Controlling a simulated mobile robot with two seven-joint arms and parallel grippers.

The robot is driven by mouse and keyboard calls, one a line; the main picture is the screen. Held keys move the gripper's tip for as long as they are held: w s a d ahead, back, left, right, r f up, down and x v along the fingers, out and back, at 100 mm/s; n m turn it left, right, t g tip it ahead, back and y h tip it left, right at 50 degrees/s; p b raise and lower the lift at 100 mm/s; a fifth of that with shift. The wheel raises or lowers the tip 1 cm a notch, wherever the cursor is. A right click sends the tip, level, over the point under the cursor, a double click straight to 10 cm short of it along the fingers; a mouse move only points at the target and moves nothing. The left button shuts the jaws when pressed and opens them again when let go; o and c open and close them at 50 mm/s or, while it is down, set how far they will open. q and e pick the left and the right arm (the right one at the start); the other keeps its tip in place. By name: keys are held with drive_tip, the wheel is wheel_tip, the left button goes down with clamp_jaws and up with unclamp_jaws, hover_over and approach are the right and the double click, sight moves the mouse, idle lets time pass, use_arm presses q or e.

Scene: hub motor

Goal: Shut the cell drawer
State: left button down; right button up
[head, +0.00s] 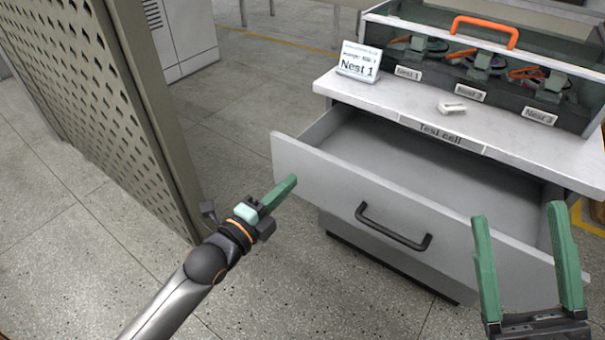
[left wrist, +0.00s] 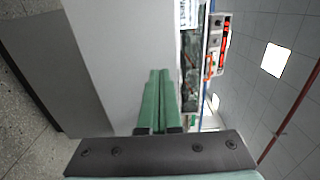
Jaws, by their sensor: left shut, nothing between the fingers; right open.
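The cell drawer (head: 400,205) is pulled well out from under the white bench top labelled "Test cell", and its inside looks empty. A dark bar handle (head: 392,228) is on its light grey front. My left gripper (head: 291,181) is shut and empty, just in front of the drawer front's left end; I cannot tell whether it touches. In the left wrist view its green fingers (left wrist: 160,98) lie together before a pale surface. My right gripper (head: 522,218) is open and empty, fingers up, in front of the drawer's right end.
On the bench top (head: 480,128) stand a "Nest 1" sign (head: 359,61), a small pale part (head: 452,107) and a dark nest rack (head: 480,80) with an orange handle (head: 485,29). A perforated partition (head: 95,100) stands at left. The floor between it and the drawer is clear.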

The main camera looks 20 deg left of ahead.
sight(311, 163)
use_arm(q)
drive_tip(key=b+x, duration=0.1)
drive_tip(key=x, duration=0.4)
drive_tip(key=shift+w+d, duration=0.1)
drive_tip(key=shift+w, duration=0.1)
use_arm(e)
drive_tip(key=shift+a+f, duration=0.15)
drive_tip(key=shift+f, duration=0.8)
use_arm(q)
drive_tip(key=shift+w, duration=0.1)
